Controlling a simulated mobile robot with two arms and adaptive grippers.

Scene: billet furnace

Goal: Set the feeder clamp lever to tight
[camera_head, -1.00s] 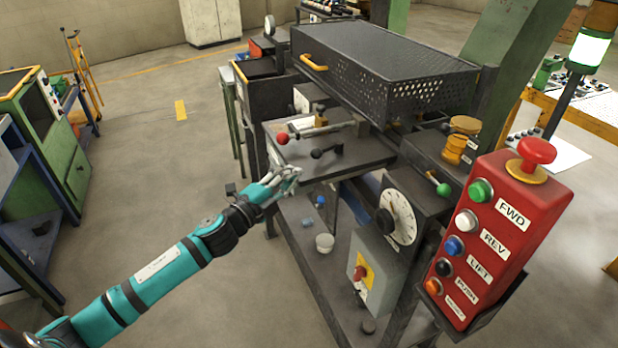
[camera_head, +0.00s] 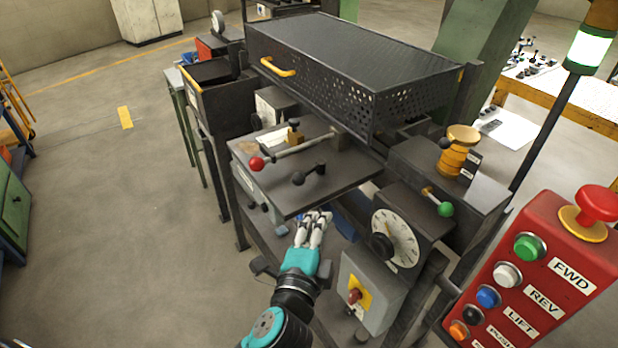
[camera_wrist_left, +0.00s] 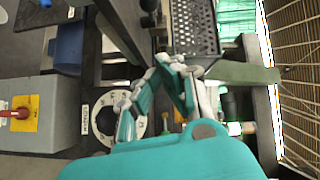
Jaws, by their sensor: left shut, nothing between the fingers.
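Three levers show on the machine in the head view, and I cannot read which one is the feeder clamp lever. One has a red knob (camera_head: 257,163) on a long rod lying across the dark top plate (camera_head: 345,178). A short lever has a black knob (camera_head: 298,179) on the same plate. One with a green knob (camera_head: 445,209) sticks out at the right, above the round dial (camera_head: 395,238). My left gripper (camera_head: 318,214) is shut and empty, near the plate's front edge and left of the dial, apart from the knobs. My right gripper is out of view.
A perforated dark guard box (camera_head: 375,90) with a yellow handle stands behind the levers. A grey box with a red switch (camera_head: 354,296) is below the dial. A red button box (camera_head: 540,270) stands at the right. Open floor lies at the left.

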